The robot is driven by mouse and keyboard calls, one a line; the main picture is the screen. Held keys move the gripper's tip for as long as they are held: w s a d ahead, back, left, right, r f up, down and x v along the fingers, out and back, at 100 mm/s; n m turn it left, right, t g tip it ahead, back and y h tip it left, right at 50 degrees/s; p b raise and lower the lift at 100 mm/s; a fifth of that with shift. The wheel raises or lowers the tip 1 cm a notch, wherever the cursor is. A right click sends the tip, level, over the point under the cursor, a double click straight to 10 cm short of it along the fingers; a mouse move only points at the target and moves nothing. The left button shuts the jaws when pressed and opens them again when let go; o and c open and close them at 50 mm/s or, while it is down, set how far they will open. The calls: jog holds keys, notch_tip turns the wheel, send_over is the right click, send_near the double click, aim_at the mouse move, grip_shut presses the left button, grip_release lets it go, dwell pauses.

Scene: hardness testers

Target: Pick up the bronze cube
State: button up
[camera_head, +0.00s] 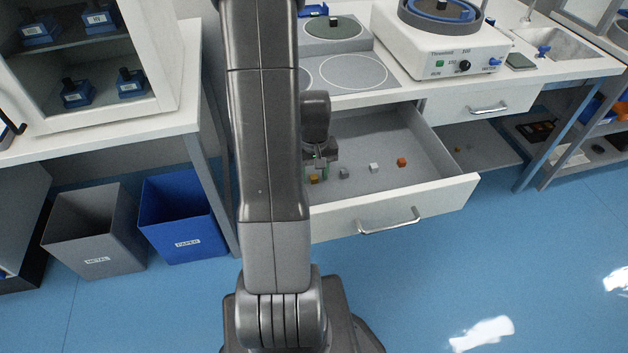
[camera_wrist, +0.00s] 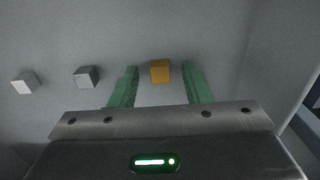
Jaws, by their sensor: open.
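The golden-brown cube, which fits the bronze cube, lies on the floor of the open drawer. In the wrist view the bronze cube (camera_wrist: 160,71) sits between the tips of two green fingers, with gaps on both sides. In the head view the bronze cube (camera_head: 314,179) shows just below my gripper (camera_head: 318,161), partly hidden by it. My gripper is open, its fingers (camera_wrist: 160,79) one on each side of the cube. How far the tips are above the drawer floor is hard to tell.
In the open drawer (camera_head: 440,184), a grey cube (camera_head: 344,173), a pale cube (camera_head: 374,167) and an orange cube (camera_head: 402,161) lie in a row to the right. The drawer walls surround them. A grey bin (camera_head: 95,225) and a blue bin (camera_head: 183,215) stand left.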

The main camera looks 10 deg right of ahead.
jog(key=shift+f, duration=0.1)
jog(key=shift+c, duration=0.2)
grip_shut()
